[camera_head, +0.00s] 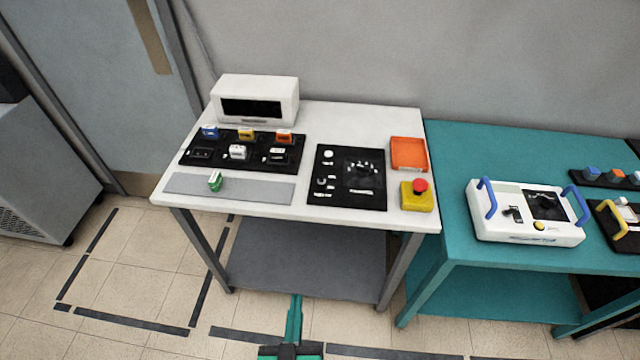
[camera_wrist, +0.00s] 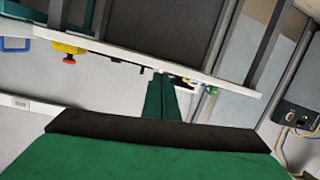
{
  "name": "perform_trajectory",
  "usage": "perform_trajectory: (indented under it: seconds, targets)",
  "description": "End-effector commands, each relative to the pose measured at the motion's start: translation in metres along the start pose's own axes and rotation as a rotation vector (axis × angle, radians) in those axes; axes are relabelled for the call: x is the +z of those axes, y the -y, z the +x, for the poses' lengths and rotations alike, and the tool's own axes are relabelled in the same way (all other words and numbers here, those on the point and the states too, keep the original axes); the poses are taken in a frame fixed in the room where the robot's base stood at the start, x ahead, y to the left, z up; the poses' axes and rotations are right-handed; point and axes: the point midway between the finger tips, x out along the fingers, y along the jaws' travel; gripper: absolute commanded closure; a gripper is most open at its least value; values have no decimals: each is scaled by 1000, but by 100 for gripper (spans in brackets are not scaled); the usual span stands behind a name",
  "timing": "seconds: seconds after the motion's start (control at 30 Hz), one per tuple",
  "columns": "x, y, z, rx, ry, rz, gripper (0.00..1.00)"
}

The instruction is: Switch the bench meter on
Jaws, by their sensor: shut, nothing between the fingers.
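The bench meter seems to be the white box (camera_head: 284,92) with a dark, blank front window at the back left of the white table (camera_head: 345,122). Its switch is too small to make out. In the head view, my green gripper (camera_head: 296,299) is low at the bottom, in front of the table and well apart from the meter. In the wrist view its narrow green fingers (camera_wrist: 161,88) are together and hold nothing. I cannot make out the meter in the wrist view.
Black panels with coloured modules (camera_head: 242,151) and small parts (camera_head: 374,201) lie on the white table. A yellow box with a red button (camera_head: 420,185) and an orange tray (camera_head: 408,154) are at its right. A teal table (camera_head: 450,145) adjoins, carrying a white handled device (camera_head: 487,228).

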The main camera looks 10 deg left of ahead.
Motion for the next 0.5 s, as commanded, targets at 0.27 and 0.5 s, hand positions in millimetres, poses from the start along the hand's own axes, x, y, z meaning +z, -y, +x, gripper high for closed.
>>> perform_trajectory:
  seconds: [0.27, 0.5]
  targets:
    - [-44, 26, 64, -81, -55, -139, 100]
    - [-86, 47, 109, -161, -110, -303, 100]
